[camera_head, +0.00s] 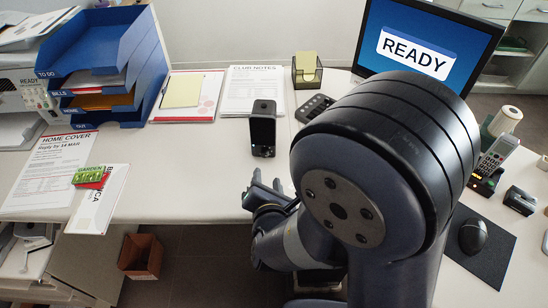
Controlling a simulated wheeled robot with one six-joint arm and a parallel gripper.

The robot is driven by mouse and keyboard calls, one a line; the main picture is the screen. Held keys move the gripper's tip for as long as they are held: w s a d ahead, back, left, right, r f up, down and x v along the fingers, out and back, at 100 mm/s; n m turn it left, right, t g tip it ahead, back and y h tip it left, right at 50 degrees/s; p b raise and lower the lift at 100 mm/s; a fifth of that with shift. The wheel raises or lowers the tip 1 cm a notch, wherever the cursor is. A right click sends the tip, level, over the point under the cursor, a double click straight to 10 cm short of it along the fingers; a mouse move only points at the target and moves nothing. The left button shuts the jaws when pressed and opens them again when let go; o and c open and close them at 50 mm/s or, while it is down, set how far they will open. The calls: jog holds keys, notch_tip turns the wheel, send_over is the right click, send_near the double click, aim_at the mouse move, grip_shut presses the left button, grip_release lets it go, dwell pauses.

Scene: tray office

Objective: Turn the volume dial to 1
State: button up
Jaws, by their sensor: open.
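No volume dial or its markings can be made out at this size. A small dark upright device (263,128), perhaps a speaker, stands on the white desk (215,150) near its front-middle, with a tiny blue light low on its front. My gripper (266,182) is at the desk's front edge, just below that device in the picture and apart from it. Its fingers are open, with nothing seen between them. My arm hides part of the desk to the right.
A monitor (425,50) reading READY stands at the back right. A dark keypad device (314,108) and a note holder (307,70) are behind my arm. A blue letter tray (125,55) and papers fill the left. Desk left of the dark device is clear.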

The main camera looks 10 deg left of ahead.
aim_at(265, 155)
jog(key=x, duration=1)
jog(key=shift+w, duration=0.35)
jog(key=shift+c, duration=0.4)
grip_shut()
